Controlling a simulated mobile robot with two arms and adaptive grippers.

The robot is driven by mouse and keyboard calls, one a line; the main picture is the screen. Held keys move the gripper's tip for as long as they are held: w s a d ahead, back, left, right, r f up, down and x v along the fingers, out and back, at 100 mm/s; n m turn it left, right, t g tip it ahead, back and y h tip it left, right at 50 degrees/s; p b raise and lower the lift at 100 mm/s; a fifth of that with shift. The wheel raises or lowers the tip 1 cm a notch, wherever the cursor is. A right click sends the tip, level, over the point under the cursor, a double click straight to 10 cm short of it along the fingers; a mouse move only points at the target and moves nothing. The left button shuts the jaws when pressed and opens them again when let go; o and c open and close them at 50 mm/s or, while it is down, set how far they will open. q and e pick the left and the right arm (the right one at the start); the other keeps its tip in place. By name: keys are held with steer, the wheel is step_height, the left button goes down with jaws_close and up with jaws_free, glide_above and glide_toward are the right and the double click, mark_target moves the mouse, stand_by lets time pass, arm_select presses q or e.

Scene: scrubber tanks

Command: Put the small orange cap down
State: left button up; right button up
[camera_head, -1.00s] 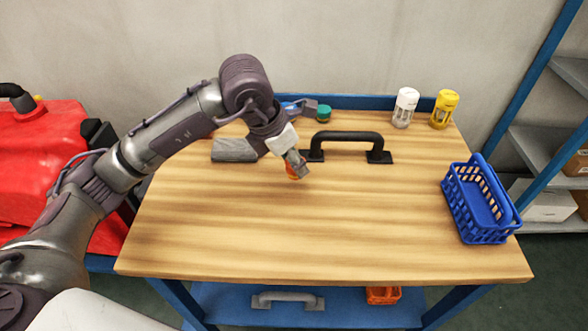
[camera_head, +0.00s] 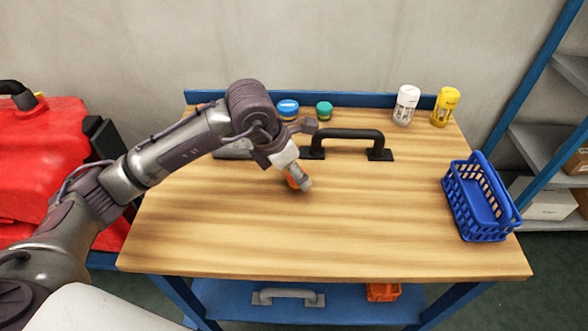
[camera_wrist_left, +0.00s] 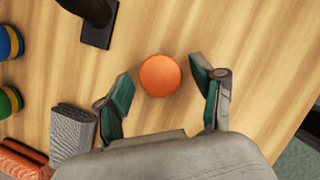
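The small orange cap (camera_wrist_left: 160,75) lies between the fingertips of my left gripper (camera_wrist_left: 162,85) in the left wrist view, with a narrow gap on both sides. The fingers are apart and do not appear to touch it. In the head view the cap (camera_head: 292,183) shows partly behind my left gripper (camera_head: 302,186), low over the middle of the wooden table (camera_head: 330,235). The cap seems to rest on the wood, though its underside is hidden. My right gripper is not in view.
A black handle (camera_head: 345,134) stands just behind the gripper. A grey ribbed piece (camera_wrist_left: 73,130) is beside it. Blue (camera_head: 288,109) and green (camera_head: 324,110) lids, white (camera_head: 405,105) and yellow (camera_head: 444,108) containers stand at the back. A blue basket (camera_head: 480,200) is right. The front is clear.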

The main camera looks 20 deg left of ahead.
arm_select(q)
steer(key=shift+r, duration=0.1)
steer(key=shift+r+p, duration=0.2)
steer(key=shift+p, duration=0.1)
steer(key=shift+s+a+r, duration=0.1)
steer(key=shift+r, duration=0.25)
steer(key=v, duration=1.1)
steer(key=shift+b, duration=0.35)
steer(key=shift+r, duration=0.1)
